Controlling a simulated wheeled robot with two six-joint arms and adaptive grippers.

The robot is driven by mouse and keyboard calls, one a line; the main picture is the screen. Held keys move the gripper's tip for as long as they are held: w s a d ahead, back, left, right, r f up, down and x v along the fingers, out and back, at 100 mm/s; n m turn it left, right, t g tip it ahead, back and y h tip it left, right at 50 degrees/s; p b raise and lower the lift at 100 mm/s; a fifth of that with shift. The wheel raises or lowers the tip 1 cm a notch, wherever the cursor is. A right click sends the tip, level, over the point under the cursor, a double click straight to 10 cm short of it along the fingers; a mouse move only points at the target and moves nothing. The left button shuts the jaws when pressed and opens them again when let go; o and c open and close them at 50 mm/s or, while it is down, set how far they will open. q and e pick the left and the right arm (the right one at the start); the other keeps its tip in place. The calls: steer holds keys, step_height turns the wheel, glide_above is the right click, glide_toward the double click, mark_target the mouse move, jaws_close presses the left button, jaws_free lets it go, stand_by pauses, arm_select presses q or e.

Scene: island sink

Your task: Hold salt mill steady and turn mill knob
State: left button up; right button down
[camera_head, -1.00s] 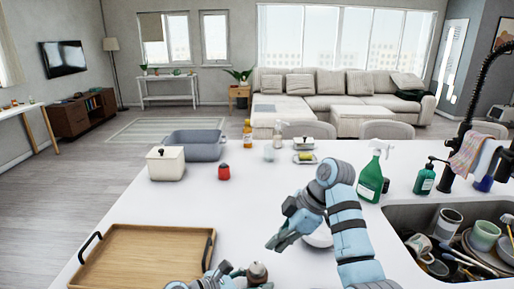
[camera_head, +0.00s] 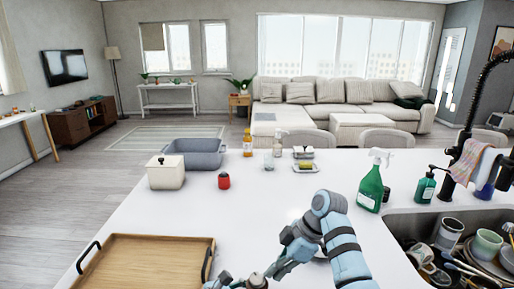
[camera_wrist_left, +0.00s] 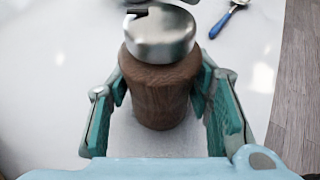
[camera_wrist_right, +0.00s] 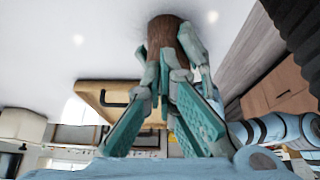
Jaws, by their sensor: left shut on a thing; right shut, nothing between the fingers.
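The salt mill has a brown wooden body (camera_wrist_left: 160,92) and a shiny metal top (camera_wrist_left: 160,38) with a small dark piece at its edge. It stands upright on the white counter; its top also shows in the head view (camera_head: 257,279). My left gripper (camera_wrist_left: 160,98) is shut around the wooden body, one finger on each side. My right gripper (camera_head: 275,271) is shut and empty, just right of the mill top. In the right wrist view its fingers (camera_wrist_right: 168,82) reach close to the wooden body (camera_wrist_right: 164,34); whether they touch the mill I cannot tell.
A wooden tray (camera_head: 150,238) lies left of the mill. A blue-handled spoon (camera_wrist_left: 221,24) lies on the counter beyond it. The full sink (camera_head: 455,225) is at right.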

steer(key=shift+s+a, duration=0.1)
steer(key=shift+a, duration=0.15)
steer(key=shift+s, duration=0.35)
steer(key=shift+s, duration=0.45)
steer(key=shift+s, duration=0.1)
stand_by(0.3)
steer(key=shift+d, duration=0.1)
